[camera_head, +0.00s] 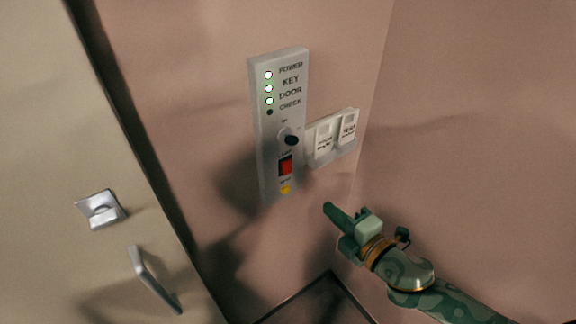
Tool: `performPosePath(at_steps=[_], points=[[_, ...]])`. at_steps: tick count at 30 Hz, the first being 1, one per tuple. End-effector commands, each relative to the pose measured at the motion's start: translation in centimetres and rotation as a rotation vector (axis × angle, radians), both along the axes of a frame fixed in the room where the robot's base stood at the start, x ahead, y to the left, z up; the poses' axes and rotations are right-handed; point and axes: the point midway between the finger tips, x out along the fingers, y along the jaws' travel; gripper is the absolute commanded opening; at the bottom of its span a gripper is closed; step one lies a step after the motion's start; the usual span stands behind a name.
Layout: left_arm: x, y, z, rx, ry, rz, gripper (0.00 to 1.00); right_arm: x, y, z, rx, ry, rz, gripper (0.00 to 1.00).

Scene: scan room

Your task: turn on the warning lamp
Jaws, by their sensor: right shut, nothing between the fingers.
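The grey control panel (258,165) is on the pink wall. Its POWER, KEY and DOOR lights are lit, and the CHECK light (270,112) is dark. Below them are a round knob (289,138) with a dark centre, a red rocker switch (286,166) and a yellow button (286,189). No separate warning lamp can be made out. My right gripper (331,210) is shut and empty, in front of the wall, below and to the right of the yellow button and apart from the panel. My left gripper is out of view.
A holder (341,153) with two labelled white cards juts out right of the panel. A beige door (50,130) with a latch (101,209) and a handle (154,279) stands at the left. A dark-framed surface (322,300) lies below. The wall at the right is bare.

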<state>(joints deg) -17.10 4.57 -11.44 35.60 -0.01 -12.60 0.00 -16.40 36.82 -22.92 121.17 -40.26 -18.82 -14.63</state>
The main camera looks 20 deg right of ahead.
Motion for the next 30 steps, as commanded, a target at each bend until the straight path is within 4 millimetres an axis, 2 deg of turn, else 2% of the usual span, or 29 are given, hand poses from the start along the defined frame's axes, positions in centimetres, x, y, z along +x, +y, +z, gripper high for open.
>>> performPosePath(at_steps=[10,14,17,30], points=[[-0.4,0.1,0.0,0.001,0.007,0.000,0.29,0.1,0.1,0.1,-0.001,-0.003,0.001,0.00],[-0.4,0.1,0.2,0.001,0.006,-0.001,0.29,0.9,0.3,0.1,0.000,-0.005,0.000,0.00],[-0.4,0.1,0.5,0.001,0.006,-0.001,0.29,2.3,0.8,0.1,-0.001,-0.007,0.000,0.00],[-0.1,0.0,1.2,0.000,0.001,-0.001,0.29,10.6,3.9,-1.2,0.000,-0.004,-0.001,0.00]])
